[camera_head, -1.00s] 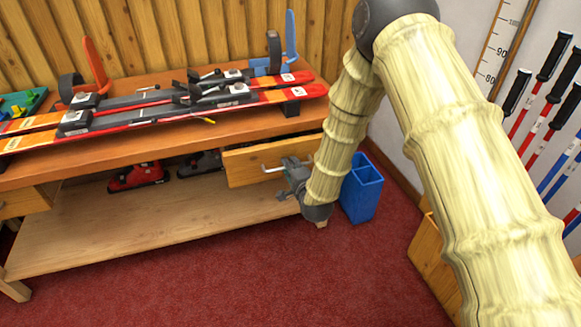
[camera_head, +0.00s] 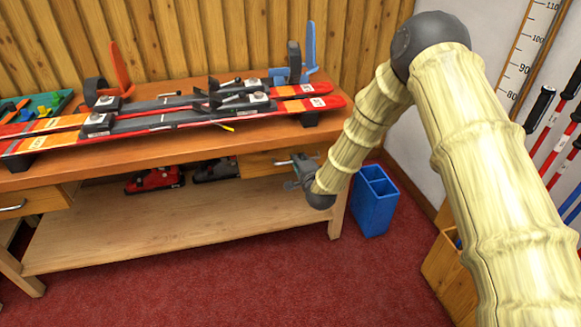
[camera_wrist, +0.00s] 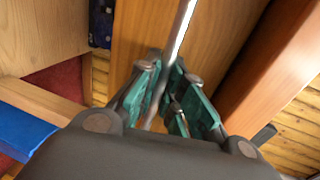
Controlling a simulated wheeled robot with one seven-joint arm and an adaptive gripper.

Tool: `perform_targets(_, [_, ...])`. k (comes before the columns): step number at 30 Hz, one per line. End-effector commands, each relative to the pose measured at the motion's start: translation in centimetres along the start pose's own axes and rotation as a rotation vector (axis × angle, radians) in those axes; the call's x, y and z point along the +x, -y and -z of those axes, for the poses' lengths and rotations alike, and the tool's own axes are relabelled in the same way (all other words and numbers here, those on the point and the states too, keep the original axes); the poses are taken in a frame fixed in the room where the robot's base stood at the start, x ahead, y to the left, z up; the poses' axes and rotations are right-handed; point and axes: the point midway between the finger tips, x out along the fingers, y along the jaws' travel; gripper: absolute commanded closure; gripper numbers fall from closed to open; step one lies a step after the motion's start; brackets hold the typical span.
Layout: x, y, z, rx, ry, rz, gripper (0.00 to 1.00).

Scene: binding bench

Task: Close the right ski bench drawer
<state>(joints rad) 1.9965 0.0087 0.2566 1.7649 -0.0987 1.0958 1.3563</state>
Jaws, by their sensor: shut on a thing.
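The right bench drawer (camera_head: 262,163) has a light wooden front and sits under the right end of the ski bench (camera_head: 140,150). Its front now looks close to the line of the bench front; I cannot tell if a small gap remains. My gripper (camera_head: 299,171) is at the drawer front, shut on its metal bar handle (camera_head: 284,162). In the wrist view the handle (camera_wrist: 184,25) runs between my fingers (camera_wrist: 165,88), in front of the wooden drawer front (camera_wrist: 222,45). The drawer's right part is hidden behind my gripper and arm.
Skis (camera_head: 170,115) lie clamped on the bench top. Ski boots (camera_head: 155,179) stand on the lower shelf (camera_head: 170,225). A blue bin (camera_head: 374,205) stands right of the bench, a wooden box (camera_head: 450,270) further right. The red carpet in front is clear.

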Motion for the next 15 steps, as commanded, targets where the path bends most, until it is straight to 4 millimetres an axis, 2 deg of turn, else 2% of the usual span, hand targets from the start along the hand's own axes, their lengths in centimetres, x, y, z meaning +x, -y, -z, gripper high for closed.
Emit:
perform_targets(4, [0.22,0.05,0.66,0.002,-0.007,0.000,1.00])
perform_targets(12, [0.36,0.24,0.64,0.001,-0.007,0.004,1.00])
perform_targets(13, [0.37,0.26,0.64,0.001,-0.007,0.004,0.85])
perform_targets(14, [0.36,0.25,0.63,0.001,-0.007,0.004,0.81])
perform_targets(15, [0.36,0.24,0.64,0.001,-0.007,0.004,0.81])
